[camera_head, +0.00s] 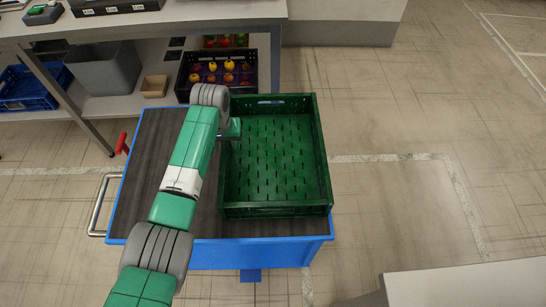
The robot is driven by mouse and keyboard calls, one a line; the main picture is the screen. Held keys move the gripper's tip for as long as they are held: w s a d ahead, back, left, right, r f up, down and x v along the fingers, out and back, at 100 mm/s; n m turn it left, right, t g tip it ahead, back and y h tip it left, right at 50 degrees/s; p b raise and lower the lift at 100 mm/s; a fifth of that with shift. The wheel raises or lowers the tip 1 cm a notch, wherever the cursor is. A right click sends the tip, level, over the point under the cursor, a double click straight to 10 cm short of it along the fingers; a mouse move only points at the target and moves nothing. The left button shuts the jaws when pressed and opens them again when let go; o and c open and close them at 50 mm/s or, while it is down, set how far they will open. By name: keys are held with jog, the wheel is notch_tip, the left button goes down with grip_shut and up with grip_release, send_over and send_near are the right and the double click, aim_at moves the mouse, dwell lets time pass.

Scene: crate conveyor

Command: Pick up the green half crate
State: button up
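The green half crate (275,209) is empty and sits upright on the right part of a blue cart (270,252) with a dark ribbed top (143,180). My arm reaches up from the bottom left over the cart. Its end, with my gripper (233,130), is at the crate's left wall, near the far left corner. The fingers are mostly hidden by the wrist and the crate wall, so I cannot tell whether they are open or shut, or whether they touch the crate.
A workbench with a lower shelf stands behind the cart. The shelf holds a dark crate of fruit (217,70), a grey bin (105,68), a small brown box (154,86) and a blue crate (25,90). A grey surface (470,285) is at bottom right. The floor to the right is clear.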

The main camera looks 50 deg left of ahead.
notch_tip(320, 180, down, 2)
jog(key=shift+f+b, duration=0.15)
jog(key=shift+b, duration=0.15)
jog(key=shift+w+a, duration=0.1)
grip_shut()
jog(key=shift+r, duration=0.25)
